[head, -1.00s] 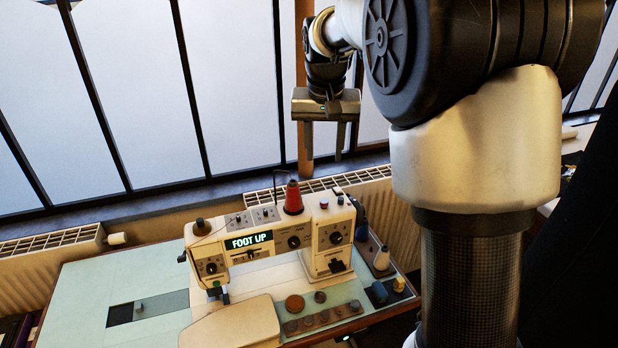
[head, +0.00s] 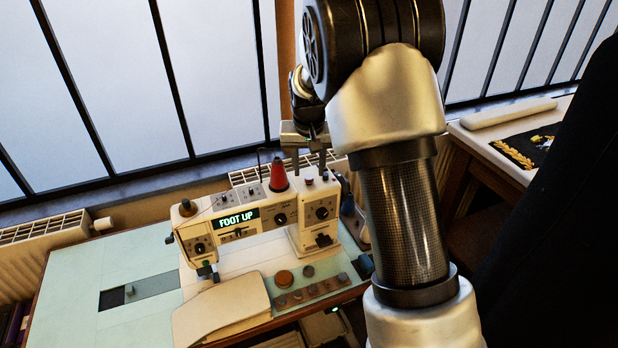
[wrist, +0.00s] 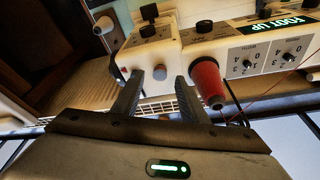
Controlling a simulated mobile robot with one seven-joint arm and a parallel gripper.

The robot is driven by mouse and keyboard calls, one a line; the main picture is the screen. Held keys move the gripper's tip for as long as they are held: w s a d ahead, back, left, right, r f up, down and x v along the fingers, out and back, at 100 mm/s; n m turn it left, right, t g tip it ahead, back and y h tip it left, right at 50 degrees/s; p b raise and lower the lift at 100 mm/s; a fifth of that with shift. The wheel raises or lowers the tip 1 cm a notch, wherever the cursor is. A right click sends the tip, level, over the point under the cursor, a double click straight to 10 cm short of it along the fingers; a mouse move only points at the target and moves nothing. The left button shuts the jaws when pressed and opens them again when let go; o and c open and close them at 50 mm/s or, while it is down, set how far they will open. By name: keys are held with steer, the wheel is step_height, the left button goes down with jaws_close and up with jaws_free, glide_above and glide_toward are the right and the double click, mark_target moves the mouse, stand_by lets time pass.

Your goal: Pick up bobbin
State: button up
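My gripper (head: 307,166) is open and empty, its fingers hanging behind the right end of the cream sewing machine (head: 292,230). The wrist view also shows my gripper (wrist: 160,80) with its two fingers apart, the machine's top and a red thread cone (wrist: 206,82) beside one finger.
The machine's upright body and the red cone (head: 278,178) stand close to my gripper. A radiator (head: 255,172) and windows are behind. The left part of the green table (head: 75,290) is mostly clear. Another table with a patterned cloth (head: 530,147) is at the right.

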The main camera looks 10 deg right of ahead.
mark_target(309, 178)
steer(key=shift+x, duration=1.2)
jaws_close()
step_height(309, 178, up, 10)
